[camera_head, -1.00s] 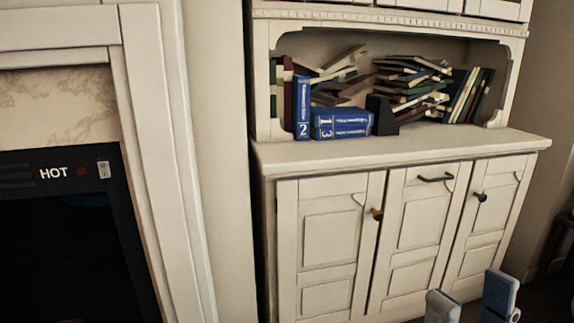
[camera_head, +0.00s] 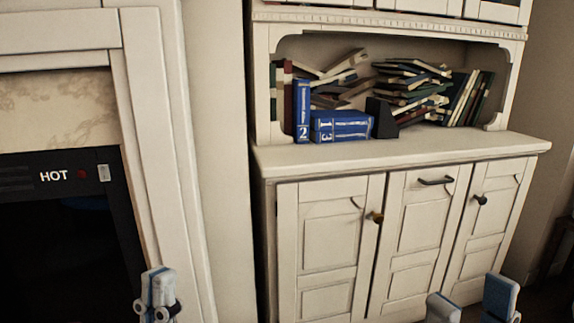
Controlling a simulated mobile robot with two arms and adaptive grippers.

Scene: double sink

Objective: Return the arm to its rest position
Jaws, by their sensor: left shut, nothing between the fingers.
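My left gripper (camera_head: 158,285) shows at the bottom edge, in front of the white fireplace frame. Its pale blue fingers are together with nothing between them. My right gripper (camera_head: 470,290) shows at the bottom right, in front of the lower cabinet doors. Its two blue-grey fingers are spread wide apart, and the space between them is empty. The arms behind both grippers are below the picture and hidden.
A cream cabinet (camera_head: 330,240) with a shelf counter stands ahead. Blue volumes (camera_head: 342,126), a black bookend (camera_head: 382,118) and a jumbled pile of books (camera_head: 410,88) fill its niche. A dark fireplace panel (camera_head: 60,240) marked HOT is at the left.

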